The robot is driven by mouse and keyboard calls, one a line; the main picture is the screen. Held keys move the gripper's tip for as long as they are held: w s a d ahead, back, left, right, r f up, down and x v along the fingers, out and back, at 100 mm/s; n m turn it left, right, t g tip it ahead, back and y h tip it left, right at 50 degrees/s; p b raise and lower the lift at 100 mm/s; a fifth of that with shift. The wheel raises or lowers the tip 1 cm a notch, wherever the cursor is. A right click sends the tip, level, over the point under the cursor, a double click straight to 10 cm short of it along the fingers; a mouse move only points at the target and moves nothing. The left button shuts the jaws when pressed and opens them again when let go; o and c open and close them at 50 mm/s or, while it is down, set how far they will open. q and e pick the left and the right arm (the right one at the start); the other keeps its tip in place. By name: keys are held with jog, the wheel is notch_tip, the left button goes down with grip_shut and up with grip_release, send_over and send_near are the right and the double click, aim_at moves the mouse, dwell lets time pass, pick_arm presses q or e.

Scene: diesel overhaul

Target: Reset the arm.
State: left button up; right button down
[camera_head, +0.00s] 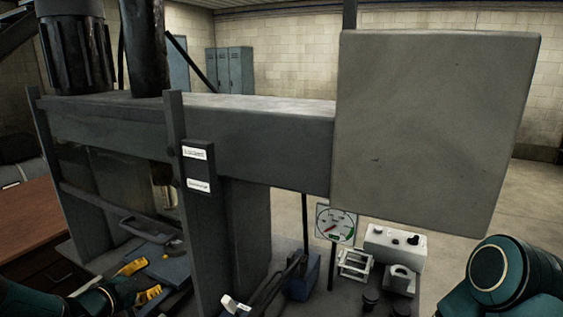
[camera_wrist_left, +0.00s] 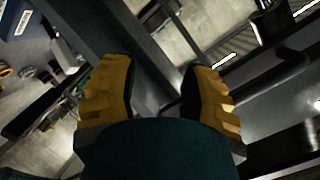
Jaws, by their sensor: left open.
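My left gripper (camera_head: 141,281) has yellow ridged fingers and shows at the lower left of the head view, low beside the grey press frame. In the left wrist view the left gripper (camera_wrist_left: 162,85) has its two yellow fingers spread apart with nothing between them. My left arm comes in from the lower left corner. A teal joint of mine shows at the lower right of the head view, but the right gripper is not in view.
The dark grey press frame (camera_head: 250,150) and a large grey box (camera_head: 430,130) fill the middle and right. A gauge (camera_head: 336,224), a white box (camera_head: 394,247) and small fixtures sit low behind them. A brown workbench (camera_head: 35,225) is at left. Open floor lies at right.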

pick_arm(q)
jog(key=s+d+f+n+g, duration=0.3)
jog(key=d+f+n, duration=0.2)
jog(key=d+f, duration=0.35)
jog(key=s+d+f+n+g, duration=0.25)
jog(key=d+f+n, duration=0.35)
jog(key=f, duration=0.4)
jog(key=s+d+f+n+g, duration=0.2)
jog(key=s+d+f+g, duration=0.1)
jog(key=s, duration=0.4)
jog(key=s+d+f+n+g+b, duration=0.1)
jog(key=s+d+f+n+g, duration=0.1)
jog(key=s+d+f, duration=0.4)
jog(key=shift+s+d+f+n+g+y, duration=0.2)
jog(key=shift+s+d+n+g+y, duration=0.15)
jog(key=shift+s+d+g, duration=0.5)
